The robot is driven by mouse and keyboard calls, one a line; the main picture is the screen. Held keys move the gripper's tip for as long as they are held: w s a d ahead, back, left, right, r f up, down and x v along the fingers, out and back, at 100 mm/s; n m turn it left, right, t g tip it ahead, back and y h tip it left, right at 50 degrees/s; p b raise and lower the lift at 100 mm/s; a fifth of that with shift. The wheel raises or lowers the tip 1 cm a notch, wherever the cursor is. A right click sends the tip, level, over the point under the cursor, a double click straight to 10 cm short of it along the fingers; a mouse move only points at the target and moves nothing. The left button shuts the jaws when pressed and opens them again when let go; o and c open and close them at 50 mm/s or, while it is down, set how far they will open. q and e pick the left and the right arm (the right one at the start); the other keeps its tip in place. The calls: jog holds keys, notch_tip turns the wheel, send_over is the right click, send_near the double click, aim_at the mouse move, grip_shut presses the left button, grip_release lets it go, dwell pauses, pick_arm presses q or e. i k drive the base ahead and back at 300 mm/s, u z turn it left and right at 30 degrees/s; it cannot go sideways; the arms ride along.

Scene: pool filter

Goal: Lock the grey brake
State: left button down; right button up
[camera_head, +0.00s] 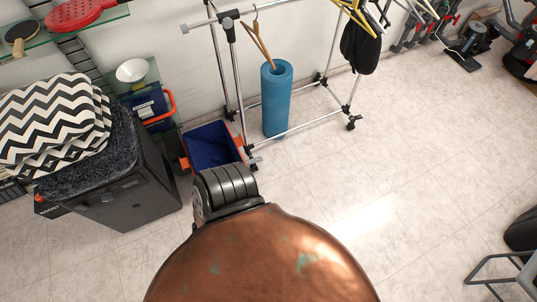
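I cannot make out a grey brake for certain. A wheeled clothes rack (219,70) with metal tubes stands by the wall at the upper centre. Its dark casters show at the front right (353,122) and front left (253,164). Any brake levers on them are too small to tell. A large rounded copper body (262,262) with greenish patches fills the bottom centre. A dark ribbed part (228,186) sits at its upper left edge. I cannot tell whether these two are mine. Neither of my grippers is in view.
A blue rolled mat (276,98) stands at the rack. A blue and orange crate (212,146) is left of it. A dark box (138,200) with zigzag cushions (50,115) stands at the left. The tiled floor (400,195) is clear at centre right.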

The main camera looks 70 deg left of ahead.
aim_at(252, 161)
jog(key=u, duration=0.35)
jog(key=i, duration=1.05)
jog(key=u, duration=1.55)
jog(key=i, duration=0.8)
jog(key=u, duration=0.8)
